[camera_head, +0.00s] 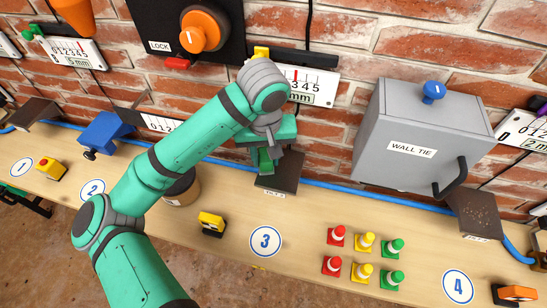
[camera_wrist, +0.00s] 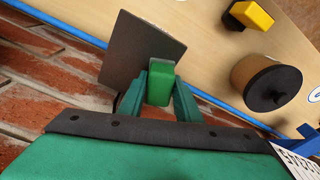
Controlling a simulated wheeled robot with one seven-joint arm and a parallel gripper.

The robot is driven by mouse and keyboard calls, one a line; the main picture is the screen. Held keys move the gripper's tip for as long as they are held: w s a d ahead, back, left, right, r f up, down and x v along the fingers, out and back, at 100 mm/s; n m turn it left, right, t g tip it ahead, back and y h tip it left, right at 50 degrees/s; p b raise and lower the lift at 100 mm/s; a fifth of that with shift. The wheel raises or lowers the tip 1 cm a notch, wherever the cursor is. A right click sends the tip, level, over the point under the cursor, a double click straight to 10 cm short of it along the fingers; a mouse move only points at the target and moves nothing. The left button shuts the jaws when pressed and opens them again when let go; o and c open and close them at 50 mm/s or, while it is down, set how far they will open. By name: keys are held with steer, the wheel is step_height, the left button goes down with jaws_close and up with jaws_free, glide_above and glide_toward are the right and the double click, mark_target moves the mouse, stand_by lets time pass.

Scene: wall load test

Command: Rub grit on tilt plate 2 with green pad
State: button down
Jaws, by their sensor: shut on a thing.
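My gripper (camera_head: 264,160) is shut on a green pad (camera_wrist: 161,84), which sits between its fingertips in the wrist view. A dark tilted plate (camera_head: 284,172) stands behind sign 3, with a small label at its lower edge that is hard to read; I take it for tilt plate 2. It also shows in the wrist view (camera_wrist: 136,45). The pad is over this plate's near part, and I cannot tell whether they touch. No grit stands out on the visible part of the plate. My gripper hides part of it in the head view.
Another dark plate (camera_head: 478,214), with specks, is at the right, and one (camera_head: 36,112) at the left. A grey WALL TIE box (camera_head: 420,125) stands right of my gripper. Several small cones (camera_head: 363,243), a yellow-black block (camera_head: 211,224) and a round container (camera_head: 183,188) stand on the bench.

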steer(key=shift+a+f, duration=0.1)
steer(key=shift+a, duration=0.1)
steer(key=shift+w+r, duration=0.1)
steer(key=shift+r, duration=0.35)
steer(key=shift+d+r, duration=0.1)
steer(key=shift+r, duration=2.55)
steer(key=shift+r, duration=0.15)
steer(key=shift+r, duration=1.35)
